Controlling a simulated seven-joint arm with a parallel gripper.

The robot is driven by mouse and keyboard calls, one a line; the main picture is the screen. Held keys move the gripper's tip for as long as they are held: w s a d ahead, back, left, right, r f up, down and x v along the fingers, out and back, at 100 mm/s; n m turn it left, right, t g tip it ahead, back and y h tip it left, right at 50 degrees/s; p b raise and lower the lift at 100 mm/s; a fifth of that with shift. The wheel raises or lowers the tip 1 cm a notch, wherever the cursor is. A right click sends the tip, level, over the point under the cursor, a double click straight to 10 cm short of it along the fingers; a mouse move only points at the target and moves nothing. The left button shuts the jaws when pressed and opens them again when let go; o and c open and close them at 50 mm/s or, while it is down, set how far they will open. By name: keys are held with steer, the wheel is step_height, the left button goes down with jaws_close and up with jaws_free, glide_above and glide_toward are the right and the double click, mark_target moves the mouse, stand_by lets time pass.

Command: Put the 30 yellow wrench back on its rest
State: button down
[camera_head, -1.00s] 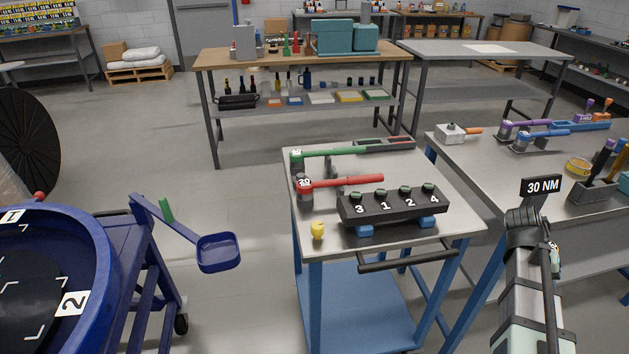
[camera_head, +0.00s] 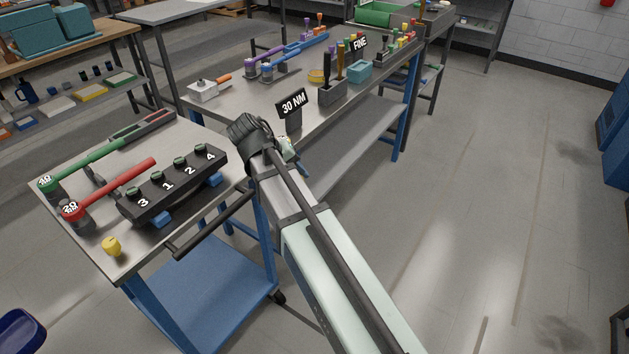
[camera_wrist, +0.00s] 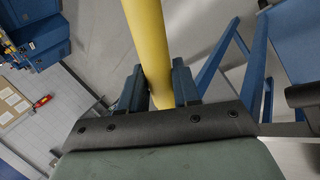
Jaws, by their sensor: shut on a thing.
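The yellow wrench (camera_wrist: 148,40) shows in the wrist view as a thick yellow bar running up out of the picture. My gripper (camera_wrist: 160,88) is shut on it, with one dark blue finger on each side. In the head view my arm reaches up to the cart's right edge, and neither my gripper nor the yellow wrench can be made out there. A black 30 NM sign (camera_head: 293,104) stands on a short post at the near edge of the right-hand bench (camera_head: 235,116). The wrench's rest itself is not clearly visible.
The cart (camera_head: 75,160) holds a green wrench (camera_head: 95,162), a red wrench (camera_head: 125,185), a black numbered block (camera_head: 150,204) and a small yellow knob (camera_head: 112,246). The bench holds purple and blue wrenches and a tool holder (camera_head: 332,93). Open floor lies right.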

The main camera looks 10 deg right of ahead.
steer(key=w+a+r+n+t+y, duration=0.3)
steer(key=a+r+n, duration=0.4)
steer(key=a+r, duration=0.8)
steer(key=w+a+f+n+y, duration=0.1)
steer(key=w+a+n+y, duration=0.1)
steer(key=a+n, duration=0.4)
steer(key=w+a+f+n+y, duration=0.1)
steer(key=w+a+n+y, duration=0.2)
steer(key=a, duration=1.4)
steer(key=w+a+f+n+y, duration=0.1)
steer(key=a+n+y, duration=0.3)
steer(key=a+n, duration=0.5)
steer(key=shift+w+a+n, duration=0.3)
steer(key=shift+w+a, duration=0.5)
steer(key=shift+a, duration=0.55)
steer(key=shift+f, duration=2.95)
steer(key=shift+d+f, duration=0.1)
steer(key=shift+f, duration=1.25)
